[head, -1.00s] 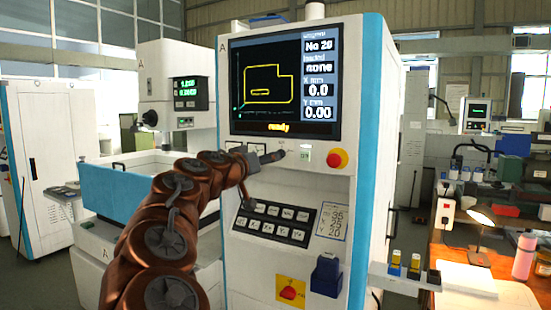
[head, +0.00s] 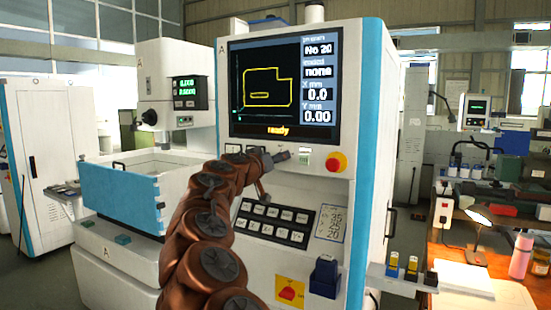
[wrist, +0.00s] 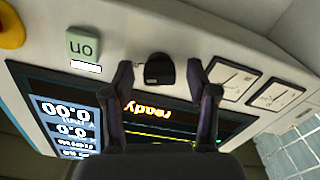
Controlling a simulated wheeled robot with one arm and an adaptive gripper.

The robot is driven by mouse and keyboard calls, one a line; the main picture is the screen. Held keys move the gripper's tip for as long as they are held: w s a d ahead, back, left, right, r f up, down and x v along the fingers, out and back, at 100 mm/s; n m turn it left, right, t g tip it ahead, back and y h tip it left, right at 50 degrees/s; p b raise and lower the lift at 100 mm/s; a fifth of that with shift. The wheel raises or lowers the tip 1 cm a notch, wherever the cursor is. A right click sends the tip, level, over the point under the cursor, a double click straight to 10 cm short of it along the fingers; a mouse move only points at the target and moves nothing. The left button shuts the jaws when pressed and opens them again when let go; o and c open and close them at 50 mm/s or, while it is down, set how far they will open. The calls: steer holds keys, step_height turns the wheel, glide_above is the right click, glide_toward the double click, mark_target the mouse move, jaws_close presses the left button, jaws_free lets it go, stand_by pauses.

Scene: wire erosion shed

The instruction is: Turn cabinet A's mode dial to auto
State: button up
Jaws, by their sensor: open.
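Cabinet A (head: 375,120) is the white and blue machine with a large screen (head: 270,85) that reads "ready". Its mode dial (wrist: 160,70) shows in the wrist view as a black round knob with a small light mark. In the head view my gripper and arm hide the dial. My gripper (wrist: 168,80) is open, its two dark fingers on either side of the dial and apart from each other. I cannot tell if they touch it. In the head view my gripper (head: 276,158) is at the strip under the screen.
A red stop button with a yellow ring (head: 336,162) is to the right. A keypad (head: 274,220) sits below. A desk with a lamp (head: 479,216) stands at the right.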

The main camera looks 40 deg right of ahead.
jaws_close()
stand_by(0.5)
steer(key=shift+f+n+b, duration=0.3)
steer(key=shift+b, duration=0.8)
steer(key=shift+r+n+p, duration=0.15)
steer(key=shift+n+p, duration=0.25)
steer(key=shift+n, duration=2.9)
steer(key=shift+r+n+p, duration=0.15)
steer(key=shift+n+p, duration=0.2)
steer(key=shift+n, duration=2.95)
